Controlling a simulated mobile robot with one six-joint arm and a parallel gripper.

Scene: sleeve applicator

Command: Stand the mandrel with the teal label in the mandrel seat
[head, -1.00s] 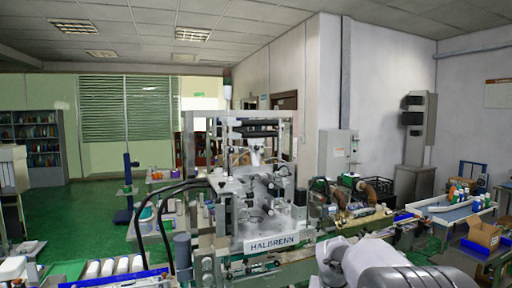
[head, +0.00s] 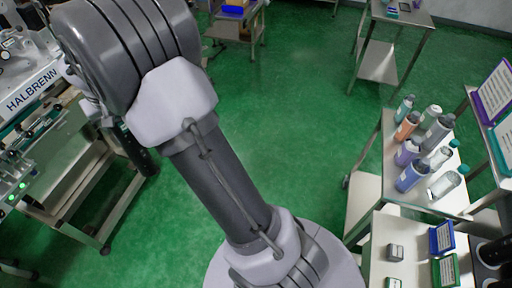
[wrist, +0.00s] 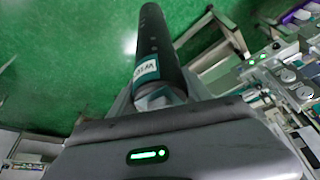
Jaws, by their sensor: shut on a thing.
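The mandrel is a dark cylinder with a teal-edged white label (wrist: 146,68). In the wrist view it juts away from my gripper (wrist: 160,98), which is shut on its near end. In the head view the mandrel (head: 143,158) shows as a dark rod below my arm at the left, tilted, in the air over the green floor. My gripper is mostly hidden there behind my arm. The HALBRENN machine (head: 35,85) is at the left edge of the head view, cut off. I cannot make out the mandrel seat in either view.
A trolley (head: 387,150) with several bottles stands at the right. A white table (head: 385,235) with small boxes and cards is below it. The machine's bench frame (head: 85,200) is close to the mandrel. Open green floor (head: 290,110) lies between.

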